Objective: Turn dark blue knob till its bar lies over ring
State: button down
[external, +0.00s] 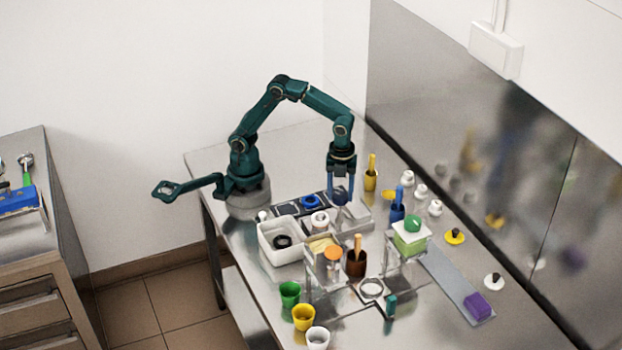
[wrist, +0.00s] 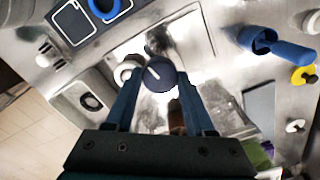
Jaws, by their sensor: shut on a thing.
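The dark blue knob (wrist: 160,82) is a round cap in the middle of the wrist view, with a short pale bar (wrist: 153,73) on its top. The bar slants from upper left toward the knob's centre. My gripper (wrist: 158,88) points down with one finger on each side of the knob and is shut on it. In the external view my gripper (external: 341,198) is low over the back of the table, and the knob can hardly be told from the fingers. I cannot make out a ring mark beside the knob for certain.
A dark panel with a bright blue ring-shaped part (external: 310,201) is just left of my gripper. A white knobbed piece (external: 320,217) and a white bin (external: 282,252) stand near.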

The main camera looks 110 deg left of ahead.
jog(key=n, duration=0.4)
jog(key=shift+n, duration=0.3)
jog(key=n, duration=0.3)
jog(key=shift+n, duration=0.3)
jog(key=n, duration=0.3)
jog(key=shift+n, duration=2.1)
jog(key=shift+r, duration=0.1)
jog(key=shift+c, duration=1.3)
grip_release()
jog(key=shift+r, duration=2.5)
